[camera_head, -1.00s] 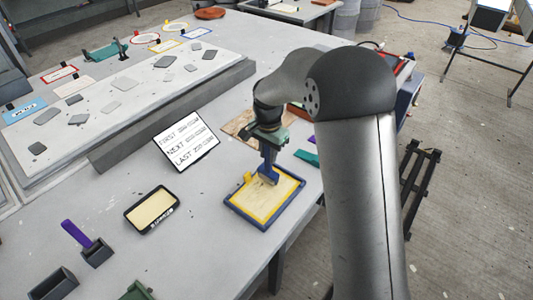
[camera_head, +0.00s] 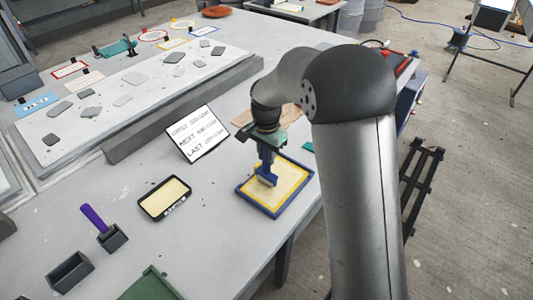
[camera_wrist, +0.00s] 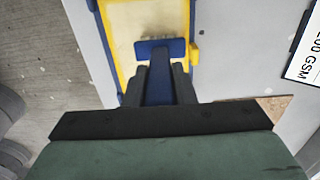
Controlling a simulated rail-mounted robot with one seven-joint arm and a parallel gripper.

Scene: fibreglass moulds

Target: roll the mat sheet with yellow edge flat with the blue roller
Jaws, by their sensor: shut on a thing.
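The cream mat sheet with yellow edge (camera_head: 291,182) lies in a blue-rimmed tray (camera_head: 254,204) near the table's right edge. In the wrist view the sheet (camera_wrist: 150,18) fills the top middle, with a yellow tab (camera_wrist: 195,52) at its right side. My gripper (camera_head: 267,150) is above the tray, shut on the handle of the blue roller (camera_head: 267,179). In the wrist view the roller's wide head (camera_wrist: 160,47) lies across the sheet, and my gripper (camera_wrist: 159,88) grips its handle. The head is at or just above the sheet; contact cannot be told.
A white sign (camera_head: 198,133) stands left of the tray. A black-rimmed tray with a cream pad (camera_head: 165,198) lies left of the blue one. A purple-handled tool (camera_head: 95,218) stands in a grey holder. A brown board (camera_head: 242,119) lies behind.

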